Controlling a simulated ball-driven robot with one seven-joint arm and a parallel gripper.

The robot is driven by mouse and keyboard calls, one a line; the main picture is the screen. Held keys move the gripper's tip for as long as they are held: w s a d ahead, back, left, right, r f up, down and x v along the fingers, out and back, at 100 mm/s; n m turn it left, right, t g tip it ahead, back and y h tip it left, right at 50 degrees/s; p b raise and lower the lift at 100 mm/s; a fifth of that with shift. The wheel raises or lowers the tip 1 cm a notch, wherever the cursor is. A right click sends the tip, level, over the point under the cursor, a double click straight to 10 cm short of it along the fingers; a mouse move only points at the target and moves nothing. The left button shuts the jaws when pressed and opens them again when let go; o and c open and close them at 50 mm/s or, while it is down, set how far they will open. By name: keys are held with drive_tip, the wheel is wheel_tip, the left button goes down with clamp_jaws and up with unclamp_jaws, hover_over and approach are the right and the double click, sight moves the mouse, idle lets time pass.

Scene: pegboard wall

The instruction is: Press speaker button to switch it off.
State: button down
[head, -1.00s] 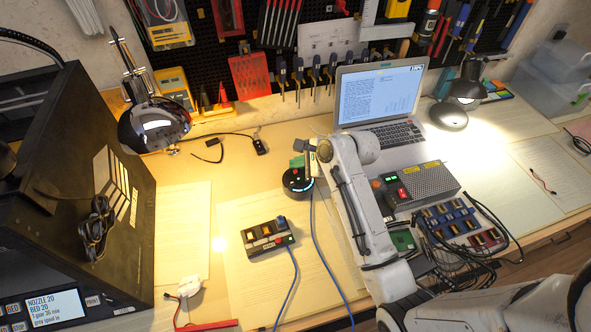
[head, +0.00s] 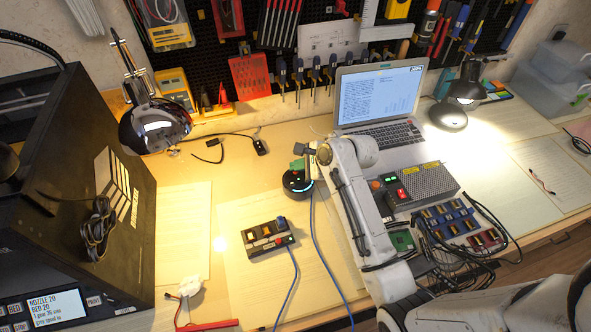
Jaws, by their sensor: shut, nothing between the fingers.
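The gripper is shut and empty. Its tip is at or just above the speaker's top; I cannot tell whether it touches. The speaker's button cannot be made out, since the gripper covers part of the top.
A grey box with a grille and red and green buttons (head: 434,181) stands right of my arm. A small button panel (head: 266,240) with a blue cable lies in front. The laptop (head: 380,97) stands behind. A lamp (head: 155,125) is at left. Papers cover open desk space.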

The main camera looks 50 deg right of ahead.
drive_tip(key=shift+f, duration=0.2)
idle(0.4)
drive_tip(key=shift+r, duration=0.2)
drive_tip(key=shift+r+p, duration=0.5)
drive_tip(key=shift+p, duration=0.55)
wheel_tip(320, 180, up, 6)
drive_tip(key=p, duration=0.7)
